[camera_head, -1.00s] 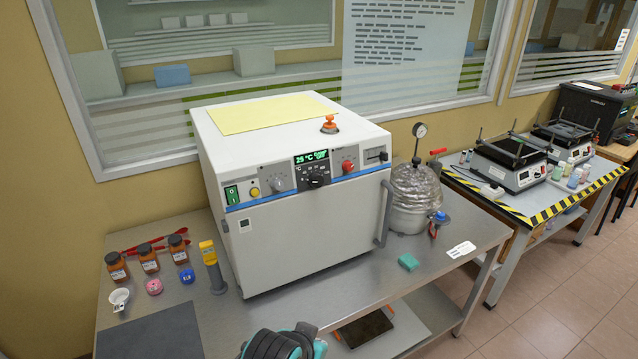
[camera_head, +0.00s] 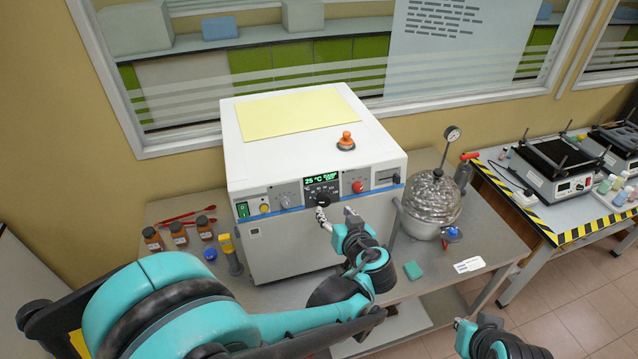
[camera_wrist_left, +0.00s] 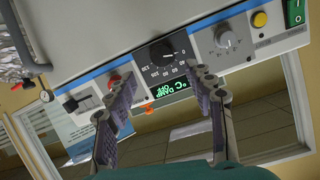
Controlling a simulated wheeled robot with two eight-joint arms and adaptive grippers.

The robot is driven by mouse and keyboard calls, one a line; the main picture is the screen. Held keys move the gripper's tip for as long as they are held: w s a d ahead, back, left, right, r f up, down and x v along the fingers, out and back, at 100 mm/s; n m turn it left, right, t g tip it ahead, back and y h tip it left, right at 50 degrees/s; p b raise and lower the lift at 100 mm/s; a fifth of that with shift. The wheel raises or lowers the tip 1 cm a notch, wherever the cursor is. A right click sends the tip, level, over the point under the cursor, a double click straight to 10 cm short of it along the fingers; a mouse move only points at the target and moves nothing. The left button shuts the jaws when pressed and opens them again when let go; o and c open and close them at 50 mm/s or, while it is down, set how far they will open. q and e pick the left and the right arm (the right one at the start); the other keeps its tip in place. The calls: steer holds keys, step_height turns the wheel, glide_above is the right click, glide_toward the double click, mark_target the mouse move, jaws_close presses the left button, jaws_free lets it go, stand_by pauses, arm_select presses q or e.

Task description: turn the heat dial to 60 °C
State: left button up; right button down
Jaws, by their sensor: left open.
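The black heat dial (camera_head: 323,198) is on the front panel of the white oven (camera_head: 300,240), below a green display (camera_head: 322,181) reading 25 °C. In the left wrist view the panel is upside down, with the dial (camera_wrist_left: 160,52) and its number scale between the finger lines. My left gripper (camera_head: 336,214) is open and empty in front of the panel, just below the dial. In the left wrist view its two fingers (camera_wrist_left: 164,88) are spread on either side of the dial, seemingly apart from it.
A red knob (camera_head: 358,187) and a grey knob (camera_head: 285,201) flank the dial. The oven's door handle (camera_head: 396,219) is right of my left gripper. A wrapped vessel (camera_head: 432,200) with a gauge stands right of the oven. Brown bottles (camera_head: 179,234) stand left.

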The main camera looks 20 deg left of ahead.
mark_target(325, 201)
arm_select(q)
steer(key=x, duration=0.7)
steer(key=shift+w+a, duration=0.2)
steer(key=shift+a, duration=0.1)
steer(key=c, duration=1.2)
